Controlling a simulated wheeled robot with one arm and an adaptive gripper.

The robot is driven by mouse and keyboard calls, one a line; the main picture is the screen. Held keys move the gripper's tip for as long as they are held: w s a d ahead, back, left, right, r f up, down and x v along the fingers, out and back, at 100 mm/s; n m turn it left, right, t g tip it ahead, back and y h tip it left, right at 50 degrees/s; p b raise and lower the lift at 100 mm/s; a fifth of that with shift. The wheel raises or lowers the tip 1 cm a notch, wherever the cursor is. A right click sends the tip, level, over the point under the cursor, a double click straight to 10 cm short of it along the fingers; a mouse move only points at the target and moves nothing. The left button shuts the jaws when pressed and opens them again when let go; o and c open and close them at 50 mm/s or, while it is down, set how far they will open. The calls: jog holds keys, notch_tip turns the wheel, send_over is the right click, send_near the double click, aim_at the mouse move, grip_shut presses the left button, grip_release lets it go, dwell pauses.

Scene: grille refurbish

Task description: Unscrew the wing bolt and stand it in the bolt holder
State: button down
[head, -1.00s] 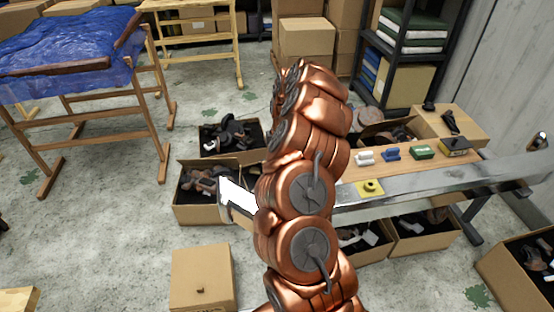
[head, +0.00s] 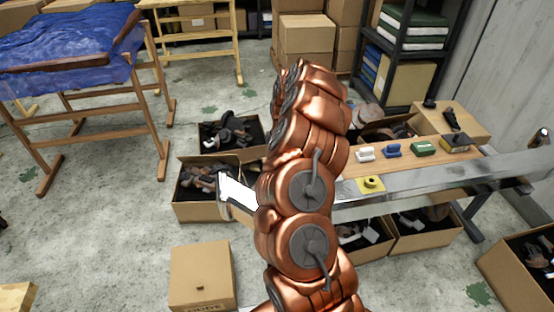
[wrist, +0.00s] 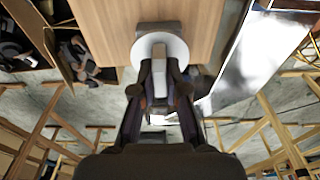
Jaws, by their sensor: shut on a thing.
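My gripper (wrist: 160,92) shows in the wrist view with its dark fingers closed on a pale, narrow piece (wrist: 160,60), which looks like the wing of the wing bolt. A whitish round disc (wrist: 143,50) lies just beyond it, against the wooden bench top. I cannot tell whether the bolt's shaft is still threaded in. In the head view my copper arm hides the gripper and the bolt. A yellow block with a raised ring (head: 371,185), which may be the bolt holder, sits on the bench right of my arm.
The wooden bench top (head: 408,165) carries white, blue and green blocks (head: 423,149) behind the yellow one. A shiny metal strip (head: 440,186) runs along its front edge. Cartons of parts (head: 425,229) stand below, and open floor lies to the left.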

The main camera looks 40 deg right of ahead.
jog(key=shift+f, duration=0.35)
jog(key=c, duration=1.1)
grip_release()
jog(key=shift+r, duration=0.1)
jog(key=r, duration=0.3)
jog(key=d+r, duration=0.1)
jog(key=r, duration=0.6)
jog(key=shift+s+d+r, duration=0.15)
jog(key=shift+s+r, duration=0.1)
jog(key=shift+r, duration=0.1)
jog(key=shift+s+r, duration=0.1)
jog(key=shift+r, duration=0.45)
